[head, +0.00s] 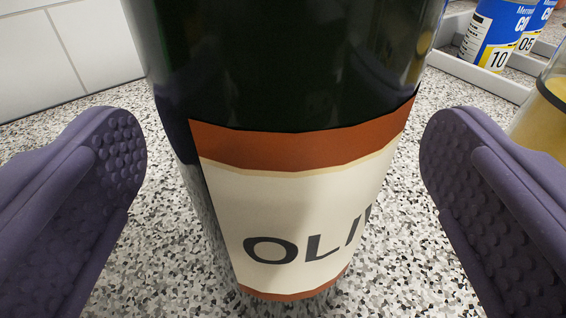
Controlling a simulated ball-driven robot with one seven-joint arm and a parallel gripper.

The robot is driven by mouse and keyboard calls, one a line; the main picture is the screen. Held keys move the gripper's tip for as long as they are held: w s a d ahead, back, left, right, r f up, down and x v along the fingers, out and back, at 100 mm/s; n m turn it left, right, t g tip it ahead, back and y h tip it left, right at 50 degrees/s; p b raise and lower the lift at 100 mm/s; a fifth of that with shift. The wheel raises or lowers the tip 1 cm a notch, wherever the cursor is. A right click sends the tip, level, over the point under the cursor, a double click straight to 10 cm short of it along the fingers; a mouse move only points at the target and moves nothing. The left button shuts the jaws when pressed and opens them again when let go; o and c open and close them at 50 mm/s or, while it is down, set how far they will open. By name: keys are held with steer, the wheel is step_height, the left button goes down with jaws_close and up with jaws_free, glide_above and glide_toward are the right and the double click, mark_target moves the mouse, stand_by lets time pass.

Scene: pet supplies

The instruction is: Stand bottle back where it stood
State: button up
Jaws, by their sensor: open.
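A dark green, nearly black bottle (290,65) with a cream and rust-red label fills the middle of the head view. The label reads "OLI" and then runs out of sight around the side. The bottle stands about upright on the speckled counter (165,260); its top is cut off by the frame. My gripper (283,165) is open, with one purple padded finger on each side of the bottle. A clear gap shows between each finger and the glass, so neither finger touches it.
A white tray (475,75) with blue and yellow cans (490,40) stands at the back right. A glass jar with yellow contents (540,115) is close behind the right finger. White wall tiles (75,45) are at the back left. The counter left of the bottle is clear.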

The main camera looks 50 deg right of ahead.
steer(key=f+v, duration=0.1)
steer(key=v, duration=0.9)
steer(key=shift+r+p, duration=0.4)
steer(key=shift+r, duration=0.1)
